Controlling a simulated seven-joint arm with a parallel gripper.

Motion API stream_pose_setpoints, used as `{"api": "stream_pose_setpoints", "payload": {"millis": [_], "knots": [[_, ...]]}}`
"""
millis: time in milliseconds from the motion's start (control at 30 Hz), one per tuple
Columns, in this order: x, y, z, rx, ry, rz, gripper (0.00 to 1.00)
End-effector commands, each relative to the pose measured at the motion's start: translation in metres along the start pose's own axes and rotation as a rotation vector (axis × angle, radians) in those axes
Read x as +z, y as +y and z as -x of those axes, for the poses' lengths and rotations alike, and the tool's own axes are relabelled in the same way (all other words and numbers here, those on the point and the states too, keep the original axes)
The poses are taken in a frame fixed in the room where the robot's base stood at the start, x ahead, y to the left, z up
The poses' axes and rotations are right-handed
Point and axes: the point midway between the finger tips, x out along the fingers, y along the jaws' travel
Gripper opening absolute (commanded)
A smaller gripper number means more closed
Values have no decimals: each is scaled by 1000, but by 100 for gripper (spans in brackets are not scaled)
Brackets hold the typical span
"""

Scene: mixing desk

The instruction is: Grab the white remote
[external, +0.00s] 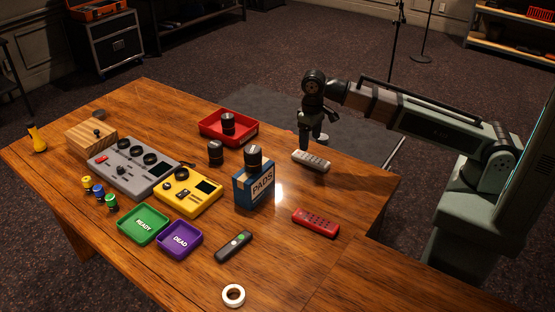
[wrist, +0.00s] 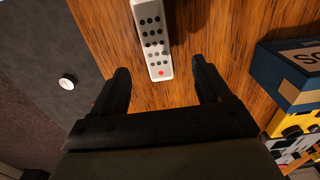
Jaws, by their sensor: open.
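The white remote (external: 311,160) lies on the wooden desk near its far edge, with rows of dark buttons. It also shows in the wrist view (wrist: 152,38), with a red button at its near end. My gripper (external: 315,143) is above and just behind the remote in the external view. In the wrist view my gripper (wrist: 160,80) is open, with the remote's near end between and slightly beyond the fingertips. Nothing is held. I cannot tell the exact height above the remote.
A blue PADS box (external: 254,187) with a black cylinder on top stands left of the remote. A red remote (external: 316,222) and a dark grey remote (external: 234,246) lie nearer. A red tray (external: 228,127) is farther left. The desk around the white remote is clear.

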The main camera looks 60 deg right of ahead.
Motion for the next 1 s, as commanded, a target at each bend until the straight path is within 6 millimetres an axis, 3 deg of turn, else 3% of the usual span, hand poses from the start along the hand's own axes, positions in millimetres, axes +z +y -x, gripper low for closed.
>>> {"api": "stream_pose_setpoints", "payload": {"millis": [200, 633, 1000], "knots": [[0, 0, -23, 0, 0, 0, 77], [-2, 2, -40, 0, 0, 0, 77], [-5, 6, -78, 0, 0, 1, 77]]}}
